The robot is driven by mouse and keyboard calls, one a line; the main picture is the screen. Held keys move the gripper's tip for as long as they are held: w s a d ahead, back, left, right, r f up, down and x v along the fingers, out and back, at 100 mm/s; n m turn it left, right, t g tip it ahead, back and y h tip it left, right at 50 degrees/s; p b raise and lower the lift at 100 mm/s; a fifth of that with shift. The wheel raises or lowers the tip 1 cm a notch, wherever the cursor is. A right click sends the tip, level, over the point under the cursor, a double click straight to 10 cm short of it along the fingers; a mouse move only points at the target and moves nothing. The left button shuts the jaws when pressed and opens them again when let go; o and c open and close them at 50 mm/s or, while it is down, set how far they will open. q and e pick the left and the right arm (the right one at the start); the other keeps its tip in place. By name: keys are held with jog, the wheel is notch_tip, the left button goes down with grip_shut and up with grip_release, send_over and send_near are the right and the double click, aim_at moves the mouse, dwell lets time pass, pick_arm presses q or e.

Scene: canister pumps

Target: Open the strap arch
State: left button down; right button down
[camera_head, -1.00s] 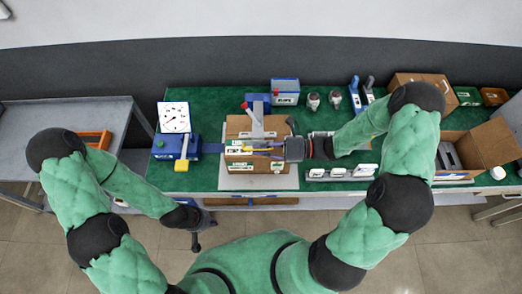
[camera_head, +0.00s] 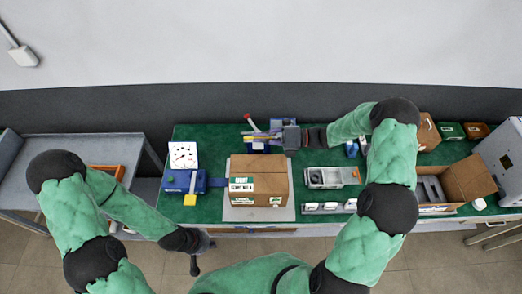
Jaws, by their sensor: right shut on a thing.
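The brown box (camera_head: 258,175) with green-and-white labels sits on a pale plate (camera_head: 235,213) on the green bench. No arch crosses the box top. The strap arch is swung back behind the box, mostly hidden by my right gripper; a lever with a red end (camera_head: 250,121) sticks up there. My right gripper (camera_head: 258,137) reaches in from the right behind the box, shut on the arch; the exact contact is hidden. My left gripper (camera_head: 196,262) hangs in front of the bench's front edge, touching nothing visible; its fingers are too small to read.
A blue unit (camera_head: 184,182) with a white dial (camera_head: 183,155) stands left of the box. Right of it are a grey tray (camera_head: 325,177), several small white-topped items and an open carton (camera_head: 465,182). A grey side table (camera_head: 85,150) stands at left.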

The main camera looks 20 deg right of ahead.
jog(key=shift+m, duration=0.7)
jog(key=w+r, duration=0.1)
jog(key=w+d+r, duration=0.1)
jog(key=w, duration=0.1)
jog(key=w+r+p, duration=0.1)
jog(key=w, duration=0.1)
jog(key=shift+w+d, duration=0.1)
jog(key=shift+d, duration=0.15)
jog(key=shift+w+d+r, duration=0.15)
jog(key=shift+w, duration=0.25)
jog(key=shift+w+d+r, duration=0.1)
jog(key=shift+w, duration=0.3)
jog(key=c, duration=1.6)
grip_release()
jog(key=shift+c, duration=0.2)
jog(key=v, duration=1.2)
jog(key=shift+f, duration=0.1)
